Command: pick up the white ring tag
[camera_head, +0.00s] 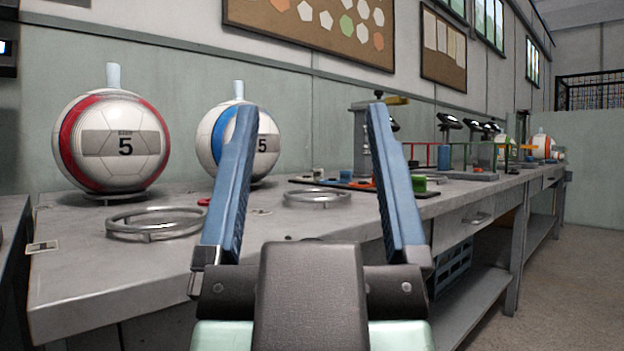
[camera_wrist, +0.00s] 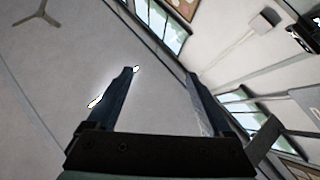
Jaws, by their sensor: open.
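I cannot pick out the white ring tag for sure in either view. A small flat pale label (camera_head: 42,247) lies at the left end of the grey bench (camera_head: 90,285), and a small red piece (camera_head: 203,201) lies between the two balls. My gripper (camera_head: 308,105) is open and empty, its two blue fingers raised in front of the bench in the head view. The fingers hide part of the bench and the blue-striped ball. In the wrist view my gripper (camera_wrist: 162,70) points toward the ceiling and upper wall, with nothing between the fingers.
A red-striped ball (camera_head: 115,142) and a blue-striped ball (camera_head: 265,147) stand at the back of the bench. Two metal ring stands (camera_head: 150,236) (camera_head: 320,195) sit in front. A press (camera_head: 362,140) and small coloured parts stand farther right. Open floor (camera_head: 560,290) lies right.

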